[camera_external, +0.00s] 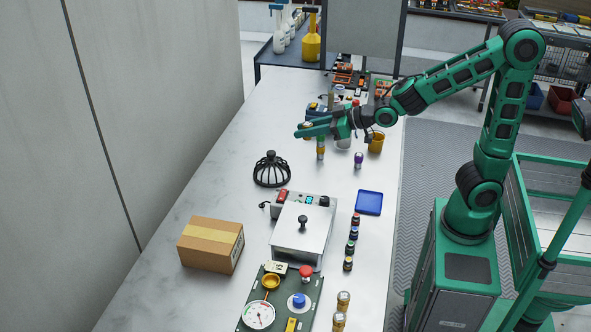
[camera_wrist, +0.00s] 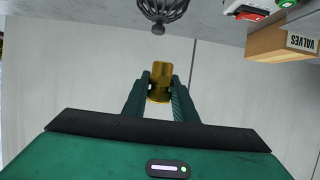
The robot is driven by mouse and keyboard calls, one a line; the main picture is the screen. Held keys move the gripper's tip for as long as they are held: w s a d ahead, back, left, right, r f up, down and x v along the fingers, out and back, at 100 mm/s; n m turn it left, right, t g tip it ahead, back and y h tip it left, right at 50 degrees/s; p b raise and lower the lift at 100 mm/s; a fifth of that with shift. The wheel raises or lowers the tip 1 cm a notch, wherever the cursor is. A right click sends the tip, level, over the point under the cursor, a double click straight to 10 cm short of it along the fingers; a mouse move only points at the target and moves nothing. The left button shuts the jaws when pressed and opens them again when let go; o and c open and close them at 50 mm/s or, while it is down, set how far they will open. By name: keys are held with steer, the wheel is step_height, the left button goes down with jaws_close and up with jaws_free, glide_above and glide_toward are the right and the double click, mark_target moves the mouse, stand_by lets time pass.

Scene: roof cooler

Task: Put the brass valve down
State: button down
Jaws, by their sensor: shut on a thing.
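My gripper (camera_external: 304,131) is above the far half of the white bench, its fingers pointing left. It is shut on the brass valve (camera_wrist: 160,80), a short golden cylinder clasped between the two fingers in the wrist view. In the external view only a small golden part of the valve (camera_external: 308,124) shows at the fingers; the rest is hidden. I cannot tell its exact height above the bench.
A yellow-green upright item (camera_external: 320,148) stands close below my gripper, with a purple-topped bottle (camera_external: 358,160) to its right. A black wire cage (camera_external: 272,170), a cardboard box (camera_external: 211,245), a blue tray (camera_external: 369,202) and a metal lidded unit (camera_external: 302,236) are nearer.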

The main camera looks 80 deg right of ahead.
stand_by(0.4)
steer(key=shift+f, duration=0.15)
step_height(320, 180, down, 9)
steer(key=s+m+g+h, duration=0.1)
steer(key=m+h, duration=0.3)
steer(key=h, duration=0.1)
steer(key=s+a+r+m+g+h, duration=0.2)
steer(key=s+m+g+h, duration=0.2)
steer(key=s+m+h, duration=0.25)
glide_above(321, 170)
steer(key=shift+y, duration=0.35)
step_height(321, 170, down, 7)
steer(key=shift+r, duration=0.1)
steer(key=shift+f, duration=1.95)
steer(key=c, duration=1.4)
jaws_free()
steer(key=shift+f, duration=0.1)
steer(key=shift+c, duration=0.2)
